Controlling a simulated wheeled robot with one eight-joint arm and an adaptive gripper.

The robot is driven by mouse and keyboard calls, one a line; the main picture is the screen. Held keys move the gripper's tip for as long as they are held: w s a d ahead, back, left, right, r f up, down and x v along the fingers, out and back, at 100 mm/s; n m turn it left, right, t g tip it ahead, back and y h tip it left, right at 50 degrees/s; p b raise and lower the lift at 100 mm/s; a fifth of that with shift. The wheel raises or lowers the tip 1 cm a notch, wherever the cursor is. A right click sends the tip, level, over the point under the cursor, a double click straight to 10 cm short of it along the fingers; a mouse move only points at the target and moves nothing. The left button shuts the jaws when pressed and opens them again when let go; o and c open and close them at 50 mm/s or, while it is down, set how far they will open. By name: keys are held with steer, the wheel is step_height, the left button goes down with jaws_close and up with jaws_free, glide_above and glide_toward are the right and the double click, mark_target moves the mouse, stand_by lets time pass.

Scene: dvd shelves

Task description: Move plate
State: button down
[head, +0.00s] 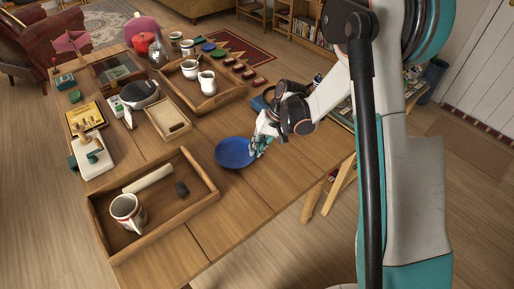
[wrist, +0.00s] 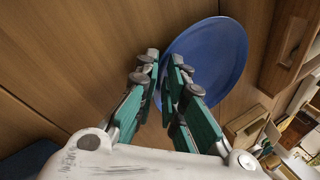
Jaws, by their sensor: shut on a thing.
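The blue plate (head: 233,152) is at the middle of the wooden table, between the two wooden trays. In the head view my gripper (head: 262,141) reaches it from the right and meets its right rim. In the wrist view the plate (wrist: 222,50) lies beyond the green-padded fingers of my gripper (wrist: 160,75). The fingers are shut on the plate's near rim, one on each side of it. I cannot tell whether the plate touches the table or is slightly raised.
A wooden tray (head: 200,204) with a mug (head: 128,210), a pale roll (head: 148,179) and a dark block (head: 182,188) stands at the front left. Another tray (head: 212,103) with white jugs stands behind the plate. Bare table lies in front of the plate.

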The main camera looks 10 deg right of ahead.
steer(key=c, duration=1.6)
jaws_free()
steer(key=v, duration=1.2)
